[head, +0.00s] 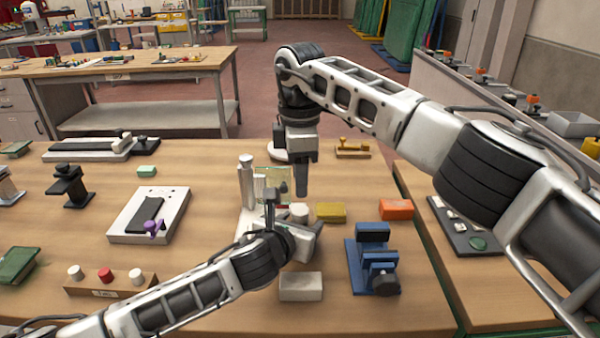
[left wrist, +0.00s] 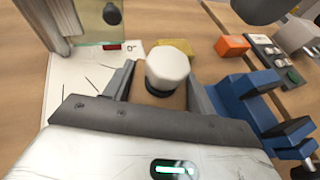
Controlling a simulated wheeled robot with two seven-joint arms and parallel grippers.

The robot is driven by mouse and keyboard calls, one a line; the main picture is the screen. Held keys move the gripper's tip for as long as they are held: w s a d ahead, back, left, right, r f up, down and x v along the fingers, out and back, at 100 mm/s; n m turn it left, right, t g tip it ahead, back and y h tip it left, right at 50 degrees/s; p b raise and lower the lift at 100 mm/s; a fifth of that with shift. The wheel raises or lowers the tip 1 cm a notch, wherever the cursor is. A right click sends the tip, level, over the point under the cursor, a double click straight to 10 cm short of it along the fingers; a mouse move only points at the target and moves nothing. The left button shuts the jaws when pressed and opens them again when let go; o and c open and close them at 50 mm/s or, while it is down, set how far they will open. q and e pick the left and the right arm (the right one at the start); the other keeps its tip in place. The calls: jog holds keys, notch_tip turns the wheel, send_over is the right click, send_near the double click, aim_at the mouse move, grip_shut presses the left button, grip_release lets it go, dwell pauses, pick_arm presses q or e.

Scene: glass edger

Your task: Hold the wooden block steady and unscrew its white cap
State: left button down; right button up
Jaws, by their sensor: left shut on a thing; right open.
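The white cap (head: 299,210) sits upright near the table's middle; it also shows in the left wrist view (left wrist: 168,66) with a dark ring under it. Below it is the wooden block (left wrist: 160,99), mostly hidden in the head view. My left gripper (left wrist: 160,90) is shut on the block, one finger on each side, the cap standing clear above the fingers. My right gripper (head: 302,190) points down just above the cap, apart from it as far as I can tell. Its fingers look narrow and overlapped from here.
The glass edger (head: 246,185) with its upright glass pane stands just behind and left. A yellow block (head: 331,212), an orange block (head: 396,209) and a blue vise (head: 358,275) lie to the right. A pale block (head: 301,286) lies in front. Bare table lies at front right.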

aim_at(300, 209)
jog(key=shift+m, duration=0.4)
jog(key=shift+f, duration=0.25)
notch_tip(300, 209, down, 8)
jog(key=shift+r, duration=0.25)
jog(key=c, duration=0.8)
jog(key=n, duration=0.6)
jog(key=shift+n, duration=0.3)
jog(key=o, duration=1.1)
